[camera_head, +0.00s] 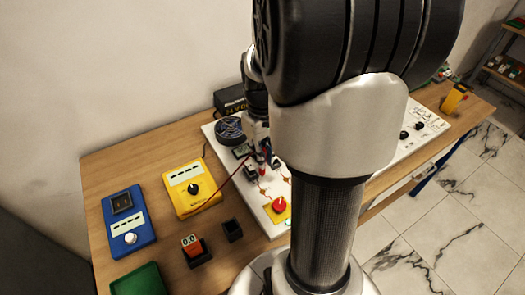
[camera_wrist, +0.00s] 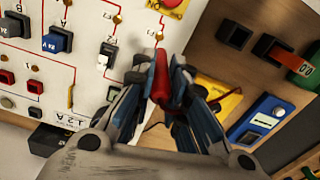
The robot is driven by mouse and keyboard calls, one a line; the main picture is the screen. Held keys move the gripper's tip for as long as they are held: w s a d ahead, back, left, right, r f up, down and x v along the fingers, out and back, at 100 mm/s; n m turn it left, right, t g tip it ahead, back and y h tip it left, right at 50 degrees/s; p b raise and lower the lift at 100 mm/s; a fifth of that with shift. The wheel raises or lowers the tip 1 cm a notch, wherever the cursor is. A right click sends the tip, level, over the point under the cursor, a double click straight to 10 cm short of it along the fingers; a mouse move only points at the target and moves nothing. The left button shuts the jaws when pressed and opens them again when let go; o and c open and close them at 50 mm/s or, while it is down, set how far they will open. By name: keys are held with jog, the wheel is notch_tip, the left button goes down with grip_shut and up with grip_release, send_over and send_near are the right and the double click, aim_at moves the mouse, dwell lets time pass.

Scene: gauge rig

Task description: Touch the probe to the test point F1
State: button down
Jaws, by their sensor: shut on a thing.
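My gripper (camera_wrist: 162,78) is shut on the red probe (camera_wrist: 161,82) in the wrist view. The probe's upper end points towards the white panel (camera_wrist: 90,75), just below a copper dot (camera_wrist: 160,37) on a red line. A second copper dot (camera_wrist: 118,19) lies to its left. Small labels stand beside these dots, turned over and too small to read surely, so I cannot tell which is F1. Contact between probe and panel cannot be told. In the head view, my gripper (camera_head: 262,155) is over the panel (camera_head: 250,202), partly hidden by my arm.
A yellow meter (camera_head: 190,187) has a red lead running to the probe. A red knob (camera_head: 279,204) and switches rise from the panel.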

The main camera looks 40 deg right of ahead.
aim_at(262, 171)
jog(key=shift+f+b, duration=2.55)
jog(key=shift+f, duration=1.3)
jog(key=shift+f, duration=0.15)
notch_tip(262, 171, up, 8)
jog(key=p, duration=0.7)
